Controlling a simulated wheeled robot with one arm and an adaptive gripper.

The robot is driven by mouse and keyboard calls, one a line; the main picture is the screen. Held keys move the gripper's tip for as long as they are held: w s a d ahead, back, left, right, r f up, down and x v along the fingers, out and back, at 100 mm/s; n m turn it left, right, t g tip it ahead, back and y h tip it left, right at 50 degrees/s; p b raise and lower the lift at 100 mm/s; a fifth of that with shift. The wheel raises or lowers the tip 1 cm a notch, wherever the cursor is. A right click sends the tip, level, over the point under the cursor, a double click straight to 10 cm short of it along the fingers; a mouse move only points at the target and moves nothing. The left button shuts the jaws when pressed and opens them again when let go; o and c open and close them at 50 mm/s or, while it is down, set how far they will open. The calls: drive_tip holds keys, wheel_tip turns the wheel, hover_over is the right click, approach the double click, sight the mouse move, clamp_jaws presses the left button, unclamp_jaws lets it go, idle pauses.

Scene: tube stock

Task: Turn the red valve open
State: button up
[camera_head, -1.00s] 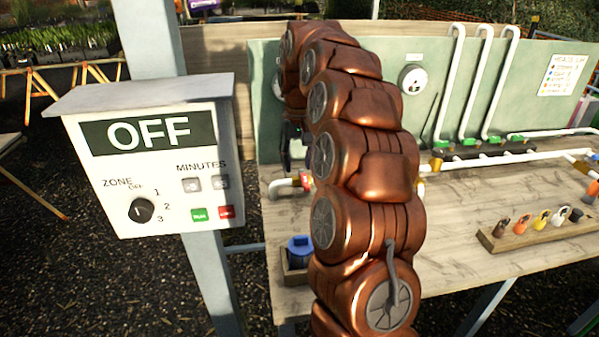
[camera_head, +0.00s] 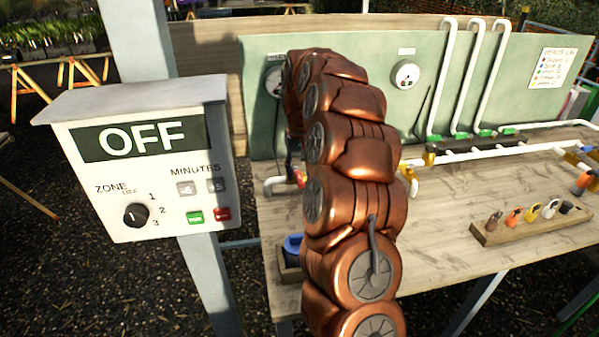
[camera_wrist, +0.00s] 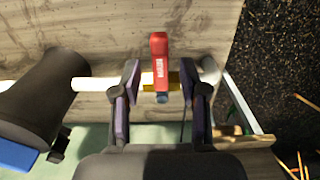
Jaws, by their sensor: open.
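The red valve handle (camera_wrist: 158,59) shows in the wrist view with lettering on it, set across the white pipe (camera_wrist: 93,84). A yellow valve body (camera_wrist: 174,79) sits on the pipe beside it. My gripper (camera_wrist: 166,80) is open, with one purple-padded finger on each side of the valve. Gaps show between the fingers and the handle, and I cannot tell whether anything touches. In the head view only a small piece of the red valve (camera_head: 300,178) shows beside my copper-coloured arm, which hides most of it and most of my gripper.
A grey control box (camera_head: 150,165) reading OFF stands at the left on a post. A dark cylinder (camera_wrist: 38,98) lies left of my gripper in the wrist view. The green back panel (camera_head: 440,75) holds gauges and white pipes.

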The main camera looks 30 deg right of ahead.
drive_tip(key=shift+f, duration=0.75)
clamp_jaws()
